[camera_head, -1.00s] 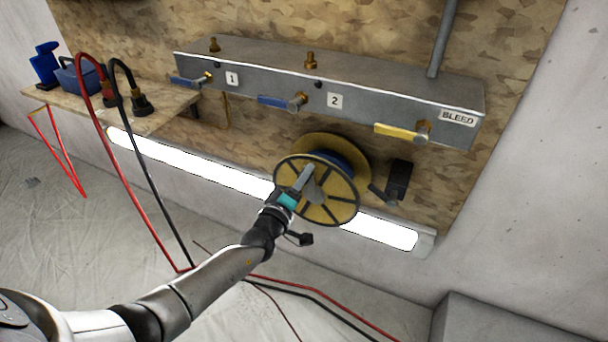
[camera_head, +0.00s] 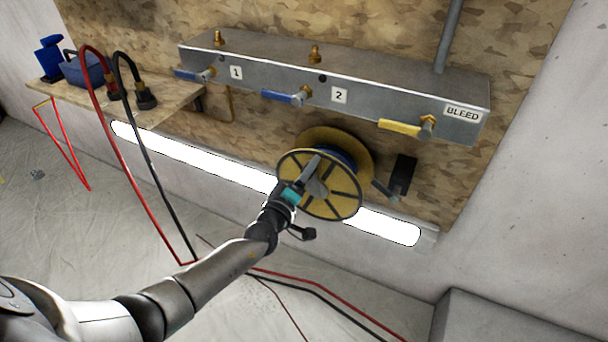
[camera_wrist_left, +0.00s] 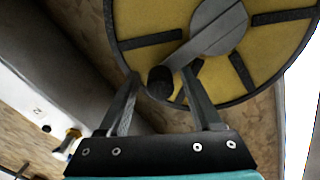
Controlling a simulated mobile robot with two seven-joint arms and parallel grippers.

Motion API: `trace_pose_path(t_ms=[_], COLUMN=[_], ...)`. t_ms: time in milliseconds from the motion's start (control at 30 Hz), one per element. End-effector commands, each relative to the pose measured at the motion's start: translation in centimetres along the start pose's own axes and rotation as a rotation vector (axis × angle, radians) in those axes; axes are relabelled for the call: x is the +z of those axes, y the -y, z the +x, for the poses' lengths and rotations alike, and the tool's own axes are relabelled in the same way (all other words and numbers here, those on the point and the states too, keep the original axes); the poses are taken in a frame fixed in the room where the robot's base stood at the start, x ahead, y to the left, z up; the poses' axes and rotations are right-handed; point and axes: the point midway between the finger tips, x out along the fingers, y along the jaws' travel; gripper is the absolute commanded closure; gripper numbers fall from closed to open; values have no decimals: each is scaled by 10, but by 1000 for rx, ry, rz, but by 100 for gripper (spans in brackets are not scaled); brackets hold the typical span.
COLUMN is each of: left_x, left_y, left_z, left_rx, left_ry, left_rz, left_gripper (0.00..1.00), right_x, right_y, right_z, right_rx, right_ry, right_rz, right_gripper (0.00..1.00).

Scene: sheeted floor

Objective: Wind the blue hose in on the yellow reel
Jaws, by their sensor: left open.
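The yellow reel (camera_head: 345,206) is mounted low on the wooden board, its dark-spoked front disc facing me. Some blue hose (camera_head: 338,157) shows wound between its two discs. A grey crank arm (camera_head: 312,168) lies across the disc's front. My left gripper (camera_head: 298,181) is at the reel's front left side. In the left wrist view, its two fingers (camera_wrist_left: 160,84) are open, one on each side of the dark crank knob (camera_wrist_left: 160,80). I cannot tell whether they touch it. The yellow disc fills the top of that view. My right gripper is not in view.
Above the reel is a grey manifold (camera_head: 370,92) with blue and yellow valve levers. A black block (camera_head: 403,172) is right of the reel. A lit tube (camera_head: 190,158) runs behind it. Red and black hoses (camera_head: 330,305) lie on the floor. A grey box (camera_head: 500,320) stands lower right.

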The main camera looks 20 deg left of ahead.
Motion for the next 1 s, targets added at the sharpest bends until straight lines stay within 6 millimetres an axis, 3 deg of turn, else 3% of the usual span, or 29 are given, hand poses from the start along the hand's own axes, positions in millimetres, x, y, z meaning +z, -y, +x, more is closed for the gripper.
trace_pose_path(t_ms=[133,367,867,1000], left_x=[0,-1,0,0], left_y=[0,-1,-1,-1], left_z=[-6,-28,-102,-126], left_rx=[-2,-3,-2,-2], left_ry=[1,2,2,3], left_rz=[0,1,2,1], left_gripper=[34,34,34,34], right_x=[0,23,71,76], right_y=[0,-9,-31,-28], right_z=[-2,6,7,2], right_rx=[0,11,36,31], right_ry=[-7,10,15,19], right_rz=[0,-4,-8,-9], right_gripper=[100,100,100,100])
